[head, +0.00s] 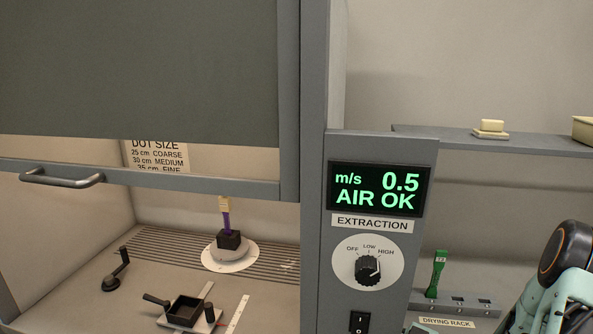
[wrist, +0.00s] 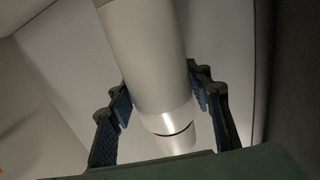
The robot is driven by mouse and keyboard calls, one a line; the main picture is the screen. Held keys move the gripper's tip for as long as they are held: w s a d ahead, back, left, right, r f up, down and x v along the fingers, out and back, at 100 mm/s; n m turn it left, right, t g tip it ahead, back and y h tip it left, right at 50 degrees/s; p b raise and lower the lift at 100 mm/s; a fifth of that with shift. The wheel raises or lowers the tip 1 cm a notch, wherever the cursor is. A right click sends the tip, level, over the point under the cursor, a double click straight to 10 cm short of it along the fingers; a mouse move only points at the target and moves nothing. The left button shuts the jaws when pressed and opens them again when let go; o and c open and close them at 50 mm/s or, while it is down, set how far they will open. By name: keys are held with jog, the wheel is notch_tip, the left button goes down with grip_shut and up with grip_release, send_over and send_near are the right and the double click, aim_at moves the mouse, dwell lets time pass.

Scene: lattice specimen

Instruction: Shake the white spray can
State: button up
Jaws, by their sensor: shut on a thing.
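The white spray can (wrist: 145,50) fills the middle of the wrist view, tilted a little, with a dark line near its lower end. My gripper (wrist: 162,100) is shut on it, with a blue-padded finger on each side. The can's upper end runs out of the wrist view. Neither the can nor my gripper shows in the head view; only part of my arm (head: 565,270) is there at the lower right.
A cabinet with a partly raised grey sash (head: 140,70) stands at the left. Inside are a black block on a white disc (head: 232,264) and a black tray (head: 187,310). An extraction panel (head: 375,200) and a drying rack (head: 470,305) are to the right.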

jog(key=r, duration=0.7)
jog(key=shift+s+a+r, duration=0.15)
jog(key=shift+s+r, duration=0.05)
jog(key=shift+r, duration=0.05)
notch_tip(320, 180, down, 7)
jog(key=shift+r, duration=3.45)
jog(key=shift+f, duration=3.55)
notch_tip(320, 180, up, 7)
jog(key=shift+r, duration=0.2)
notch_tip(320, 180, down, 7)
jog(key=shift+f, duration=0.15)
